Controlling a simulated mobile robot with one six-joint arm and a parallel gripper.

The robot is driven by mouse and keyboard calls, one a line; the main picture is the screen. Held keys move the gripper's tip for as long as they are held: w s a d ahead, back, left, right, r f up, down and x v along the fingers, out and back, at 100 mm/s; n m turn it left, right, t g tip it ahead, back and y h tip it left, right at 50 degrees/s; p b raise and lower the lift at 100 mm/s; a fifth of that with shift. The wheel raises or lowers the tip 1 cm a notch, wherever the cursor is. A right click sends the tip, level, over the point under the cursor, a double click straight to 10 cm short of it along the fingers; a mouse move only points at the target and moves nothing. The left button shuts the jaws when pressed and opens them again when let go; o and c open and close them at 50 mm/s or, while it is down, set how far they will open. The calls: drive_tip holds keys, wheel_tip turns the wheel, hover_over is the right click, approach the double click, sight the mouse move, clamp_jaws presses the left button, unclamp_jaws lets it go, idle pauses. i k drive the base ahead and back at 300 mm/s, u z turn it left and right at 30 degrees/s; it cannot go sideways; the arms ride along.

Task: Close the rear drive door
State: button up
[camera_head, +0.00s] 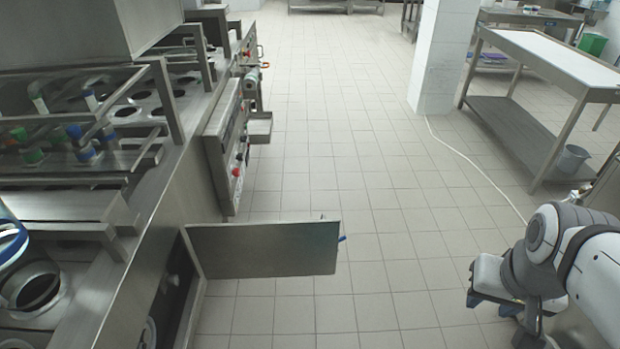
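The rear drive door (268,248) is a flat grey metal panel that stands open. It sticks out to the right from the lower side of the cup filler (170,205), over the tiled floor. A small blue handle or latch shows at its right end. The opening (174,282) behind it is uncovered, with dark parts inside. My gripper (491,302) is at the lower right, well to the right of the door and apart from it. Dark blue tips show under its pale body. Its fingers are too small and partly hidden to tell their opening.
A control panel (225,150) with red buttons juts from the machine beyond the door. A white pillar (440,60) and a steel table (555,60) stand at the right. A pale cable (470,165) crosses the floor. The floor between door and gripper is clear.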

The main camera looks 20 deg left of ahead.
sight(250, 250)
drive_tip(key=z, duration=0.05)
drive_tip(key=i, duration=4.05)
drive_tip(key=u, duration=4.8)
drive_tip(key=i, duration=1)
drive_tip(key=z, duration=0.05)
